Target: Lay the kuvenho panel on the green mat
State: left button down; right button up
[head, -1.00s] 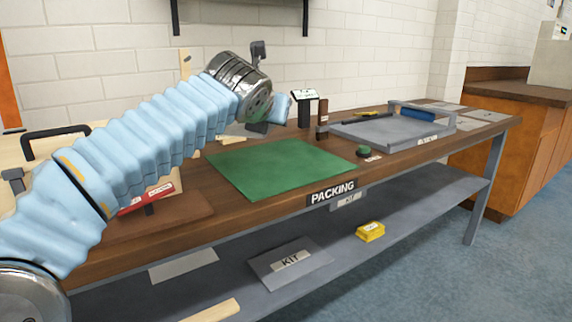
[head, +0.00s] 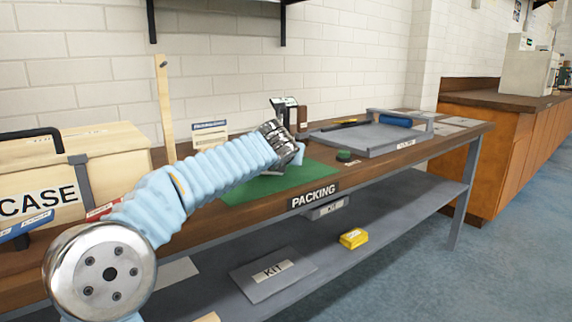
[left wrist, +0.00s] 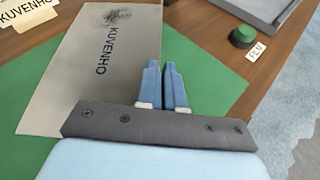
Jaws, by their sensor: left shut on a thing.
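The kuvenho panel (left wrist: 100,65) is a flat grey board with dark "KUVENHO" lettering in the left wrist view. My left gripper (left wrist: 165,85) has its blue fingers shut on the panel's right edge. The green mat (left wrist: 215,80) shows behind and on both sides of the panel. I cannot tell whether the panel touches the mat. In the head view, my left gripper (head: 298,153) is low over the green mat (head: 310,178), and my arm hides most of the panel. My right gripper is in neither view.
A green button (head: 344,156) stands right of the mat, with a grey tray (head: 370,138) beyond it. A small stand (head: 285,103) and a brown post (head: 302,115) are behind the gripper. A wooden case (head: 75,175) stands on the left. The shelf below holds a yellow box (head: 353,238).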

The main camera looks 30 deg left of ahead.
pick_arm(q)
jog(key=shift+f, duration=0.5)
jog(key=shift+f, duration=0.2)
jog(key=c, duration=1.3)
grip_release()
jog(key=shift+r, duration=0.1)
jog(key=shift+s+d+r, duration=0.1)
jog(key=shift+s+r, duration=0.1)
jog(key=shift+s, duration=0.05)
jog(key=v, duration=1.1)
jog(key=shift+s+p, duration=0.25)
jog(key=shift+p, duration=0.1)
